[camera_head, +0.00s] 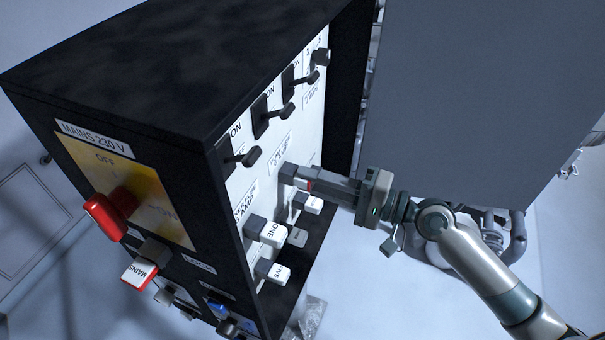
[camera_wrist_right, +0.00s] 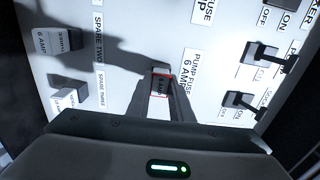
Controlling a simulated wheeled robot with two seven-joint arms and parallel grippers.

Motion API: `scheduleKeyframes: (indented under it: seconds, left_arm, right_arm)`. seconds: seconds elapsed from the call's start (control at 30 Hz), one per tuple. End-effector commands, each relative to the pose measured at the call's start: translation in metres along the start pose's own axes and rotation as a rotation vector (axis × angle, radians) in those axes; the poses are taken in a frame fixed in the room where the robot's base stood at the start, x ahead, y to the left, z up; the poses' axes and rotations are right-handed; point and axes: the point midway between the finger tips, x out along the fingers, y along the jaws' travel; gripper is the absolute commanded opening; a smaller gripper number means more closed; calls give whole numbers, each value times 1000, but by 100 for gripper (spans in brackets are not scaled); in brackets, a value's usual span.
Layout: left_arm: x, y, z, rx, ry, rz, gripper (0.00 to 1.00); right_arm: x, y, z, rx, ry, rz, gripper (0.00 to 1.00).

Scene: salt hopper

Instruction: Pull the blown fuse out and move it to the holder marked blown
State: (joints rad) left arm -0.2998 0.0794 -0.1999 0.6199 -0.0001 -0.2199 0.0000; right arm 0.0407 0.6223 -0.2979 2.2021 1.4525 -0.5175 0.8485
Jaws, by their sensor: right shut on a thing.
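My right gripper (camera_head: 297,177) reaches in from the right to the white front panel of a black cabinet. It is shut on a fuse with a red edge (camera_head: 310,185). I cannot tell whether the fuse is still seated in the panel. No holder marked blown can be read in either view. My left gripper is not in view.
Black toggle switches (camera_head: 270,117) stick out along the panel's upper part. White fuse blocks (camera_head: 265,231) project below my gripper. A large red rotary handle (camera_head: 108,213) is on the cabinet's left face. A clear bag (camera_head: 312,315) lies near the cabinet's foot. A large grey cabinet (camera_head: 485,95) stands at right.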

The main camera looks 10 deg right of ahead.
Motion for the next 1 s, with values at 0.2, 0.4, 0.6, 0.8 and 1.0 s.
scheduleKeyframes:
  seconds: [0.2,0.4,0.6,0.8,1.0]
  left_arm:
    - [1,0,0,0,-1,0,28]
    - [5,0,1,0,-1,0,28]
    - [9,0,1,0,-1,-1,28]
    - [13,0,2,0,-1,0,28]
    - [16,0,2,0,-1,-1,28]
  right_arm:
    - [-2,0,0,0,0,0,0]
    - [-8,1,0,0,1,-1,0]
    - [-14,2,0,0,1,1,0]
    - [-21,1,0,0,1,-1,0]
    - [-27,1,0,-1,0,0,0]
